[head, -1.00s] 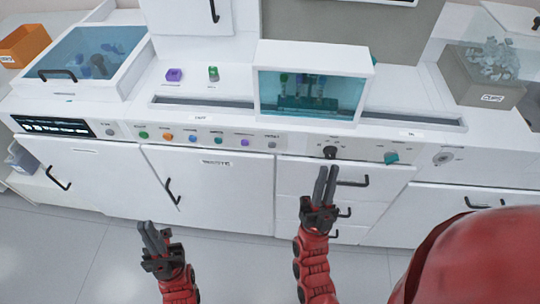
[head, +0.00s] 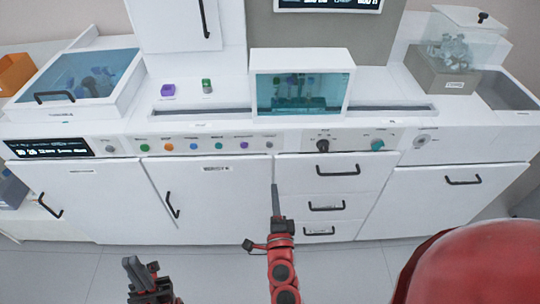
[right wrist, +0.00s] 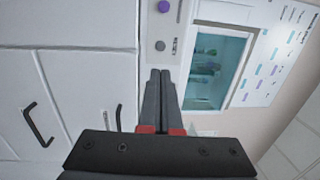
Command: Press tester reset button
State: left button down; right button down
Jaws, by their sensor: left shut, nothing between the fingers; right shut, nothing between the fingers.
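A row of round buttons runs along the cabinet's front panel: green (head: 144,147), orange (head: 168,147), blue (head: 193,146), teal (head: 218,146), purple (head: 244,146) and grey (head: 269,144). Another grey button (head: 110,149) sits beside the black display. The labels are too small to tell which is the tester reset. My right gripper (head: 276,190) is shut and empty, in front of the cabinet and below the right grey button. In the right wrist view its fingertips (right wrist: 160,72) point toward the grey button (right wrist: 160,45), apart from it. My left gripper (head: 136,262) is shut, low at the left.
A black knob (head: 322,146) and a teal knob (head: 377,145) are on the panel to the right. Drawer handles (head: 338,172) and door handles (head: 173,205) stick out below. A glass-fronted box (head: 348,88) stands above the panel.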

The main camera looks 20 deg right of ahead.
aim_at(270, 146)
jog(key=p+x, duration=0.3)
jog(key=x, duration=1)
jog(key=shift+r, duration=0.1)
jog(key=shift+w+d, duration=0.15)
jog(key=shift+w, duration=0.3)
